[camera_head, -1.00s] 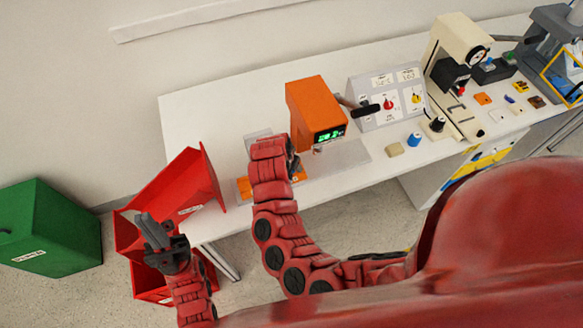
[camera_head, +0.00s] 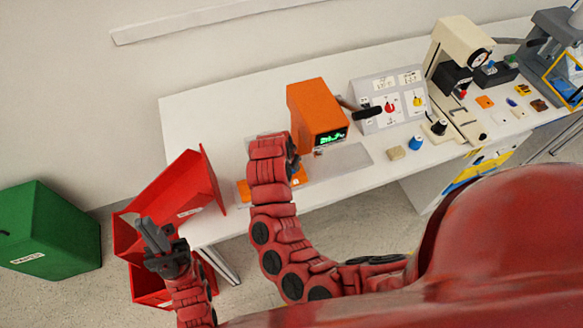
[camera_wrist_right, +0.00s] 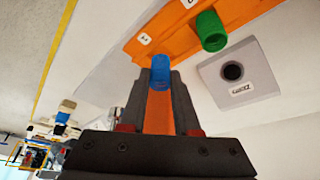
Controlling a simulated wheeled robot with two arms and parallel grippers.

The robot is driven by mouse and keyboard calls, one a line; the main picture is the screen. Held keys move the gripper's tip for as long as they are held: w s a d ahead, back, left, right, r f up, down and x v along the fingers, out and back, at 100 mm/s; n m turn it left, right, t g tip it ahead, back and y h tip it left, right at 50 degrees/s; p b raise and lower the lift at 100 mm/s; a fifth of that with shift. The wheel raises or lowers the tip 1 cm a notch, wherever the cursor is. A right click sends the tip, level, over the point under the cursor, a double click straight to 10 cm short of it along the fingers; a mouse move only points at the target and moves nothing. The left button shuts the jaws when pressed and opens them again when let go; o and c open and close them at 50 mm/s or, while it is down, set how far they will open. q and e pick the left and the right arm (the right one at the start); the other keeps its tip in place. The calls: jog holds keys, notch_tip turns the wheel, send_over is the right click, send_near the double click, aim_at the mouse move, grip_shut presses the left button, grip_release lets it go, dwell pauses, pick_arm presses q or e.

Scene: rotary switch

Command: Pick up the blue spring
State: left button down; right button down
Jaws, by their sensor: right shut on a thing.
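The blue spring (camera_wrist_right: 160,72) shows in the right wrist view, upright between the tips of my right gripper (camera_wrist_right: 160,82). The dark fingers are shut on it. It is by the edge of the orange holder (camera_wrist_right: 215,17); I cannot tell whether it still touches the holder. In the head view my right gripper (camera_head: 292,160) is over the orange holder (camera_head: 243,191) near the table's front edge, and my own arm hides the spring. My left gripper (camera_head: 155,238) is in front of the red bins, away from the spring; its finger gap is unclear.
A green spring (camera_wrist_right: 211,31) stands on the orange holder close by. A grey box with a black round top (camera_wrist_right: 233,72) is near it. An orange device (camera_head: 315,108) stands behind my right gripper. Red bins (camera_head: 175,190) and a green bin (camera_head: 48,235) are at left.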

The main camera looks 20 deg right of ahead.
jog(key=shift+w+a+r+b, duration=0.1)
jog(key=shift+w+r+b, duration=0.05)
jog(key=shift+r+b, duration=0.45)
jog(key=s+r+p, duration=0.2)
jog(key=s+p, duration=0.3)
jog(key=s, duration=1.1)
jog(key=shift+s+d, duration=0.15)
jog(key=shift+d, duration=0.15)
